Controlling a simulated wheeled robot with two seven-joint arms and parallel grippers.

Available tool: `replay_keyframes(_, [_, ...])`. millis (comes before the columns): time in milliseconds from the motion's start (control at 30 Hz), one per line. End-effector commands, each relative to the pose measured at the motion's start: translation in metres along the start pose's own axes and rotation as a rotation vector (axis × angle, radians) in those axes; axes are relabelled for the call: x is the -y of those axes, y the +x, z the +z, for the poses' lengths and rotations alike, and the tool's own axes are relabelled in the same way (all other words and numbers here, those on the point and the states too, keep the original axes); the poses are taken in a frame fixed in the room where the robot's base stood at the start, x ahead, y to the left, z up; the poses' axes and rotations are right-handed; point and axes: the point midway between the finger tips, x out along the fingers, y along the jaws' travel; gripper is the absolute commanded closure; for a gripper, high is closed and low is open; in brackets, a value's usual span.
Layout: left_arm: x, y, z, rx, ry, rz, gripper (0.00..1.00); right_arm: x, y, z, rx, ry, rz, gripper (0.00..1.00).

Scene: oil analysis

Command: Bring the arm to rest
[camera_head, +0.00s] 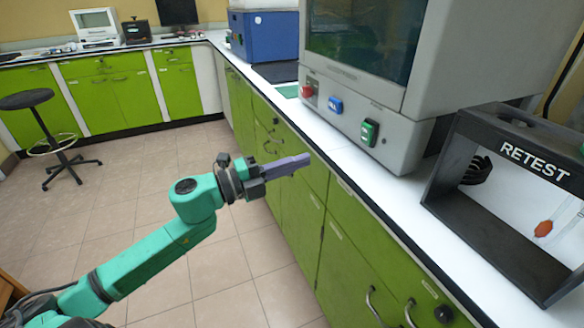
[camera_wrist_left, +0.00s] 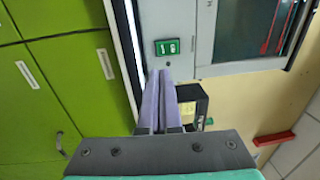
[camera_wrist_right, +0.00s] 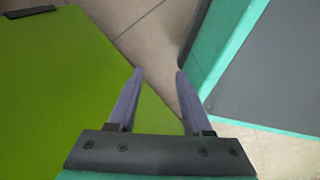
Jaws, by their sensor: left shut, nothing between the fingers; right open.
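My left gripper (camera_head: 290,166) shows in the head view at the end of my green left arm. It is held in the air in front of the green cabinets, short of the counter edge. In the left wrist view its two purple fingers (camera_wrist_left: 167,75) are together with nothing between them. My right gripper is outside the head view. In the right wrist view its two purple fingers (camera_wrist_right: 158,72) are apart and empty, with a green panel and floor tiles beyond them.
A grey machine (camera_head: 385,125) with red, blue and green switches stands on the white counter (camera_head: 340,150). A black RETEST frame (camera_head: 480,225) stands at the right, with an orange-tipped item (camera_head: 543,229) in it. A blue box (camera_head: 265,38) and stool (camera_head: 30,99) are farther back. The tiled floor (camera_head: 140,170) is open.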

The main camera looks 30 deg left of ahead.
Motion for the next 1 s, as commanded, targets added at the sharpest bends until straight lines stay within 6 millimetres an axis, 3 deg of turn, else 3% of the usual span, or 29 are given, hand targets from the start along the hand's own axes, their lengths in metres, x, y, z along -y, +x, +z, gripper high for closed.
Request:
replay_keyframes(133, [0.0, -0.009, 0.0, -0.001, 0.001, 0.001, 1.0, 0.0, -0.001, -0.002, -0.001, 0.001, 0.0, 0.5])
replay_keyframes(567, [0.0, -0.009, 0.0, 0.0, 0.001, 0.001, 1.0, 0.0, -0.001, -0.002, -0.001, 0.001, 0.0, 0.5])
replay_keyframes(667, [-0.007, -0.011, 0.011, 0.033, -0.028, 0.001, 1.0, 0.0, 0.0, -0.002, -0.001, 0.001, 0.0, 0.5])
replay_keyframes(767, [-0.039, -0.024, 0.051, 0.165, -0.141, 0.005, 1.0, 0.0, 0.0, -0.002, -0.001, 0.001, 0.0, 0.5])
replay_keyframes(833, [-0.08, -0.042, 0.089, 0.308, -0.267, 0.017, 1.0, 0.0, 0.0, -0.002, -0.001, 0.001, 0.0, 0.5])
replay_keyframes(900, [-0.134, -0.067, 0.121, 0.464, -0.405, 0.042, 1.0, 0.0, 0.0, -0.002, -0.001, 0.001, 0.0, 0.5])
replay_keyframes(1000, [-0.218, -0.107, 0.146, 0.671, -0.595, 0.093, 1.0, 0.0, -0.001, -0.002, -0.001, 0.001, 0.0, 0.5])
